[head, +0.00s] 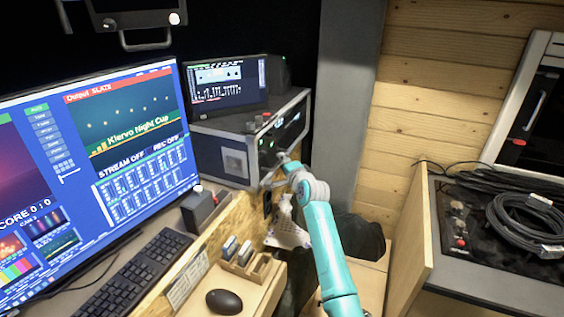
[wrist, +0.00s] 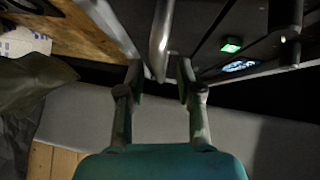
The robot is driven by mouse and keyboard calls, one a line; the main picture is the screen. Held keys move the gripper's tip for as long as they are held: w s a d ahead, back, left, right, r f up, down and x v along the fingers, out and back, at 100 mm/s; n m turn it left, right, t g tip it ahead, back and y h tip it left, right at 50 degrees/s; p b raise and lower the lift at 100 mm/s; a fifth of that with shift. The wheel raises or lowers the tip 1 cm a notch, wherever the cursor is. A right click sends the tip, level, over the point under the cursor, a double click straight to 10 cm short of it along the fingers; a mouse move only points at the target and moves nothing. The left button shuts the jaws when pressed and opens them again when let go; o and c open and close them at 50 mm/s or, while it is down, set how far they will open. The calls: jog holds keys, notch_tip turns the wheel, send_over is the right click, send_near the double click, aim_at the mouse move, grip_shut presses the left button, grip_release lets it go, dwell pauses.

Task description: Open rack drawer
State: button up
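The rack is a dark case with metal edges (head: 222,157), standing at the back of the desk. Its lit front panels face right. The drawer's outline is unclear.
A small monitor (head: 226,84) stands on the rack. A large monitor (head: 95,170), keyboard (head: 135,277) and mouse (head: 224,301) are on the left. A dark bag-like shape (head: 357,237) lies beside my arm. Coiled cables (head: 525,222) lie on the right counter.

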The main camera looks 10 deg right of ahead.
jog(key=shift+w+a+f, duration=0.1)
jog(key=shift+w+f, duration=0.05)
jog(key=shift+w, duration=0.7)
grip_shut()
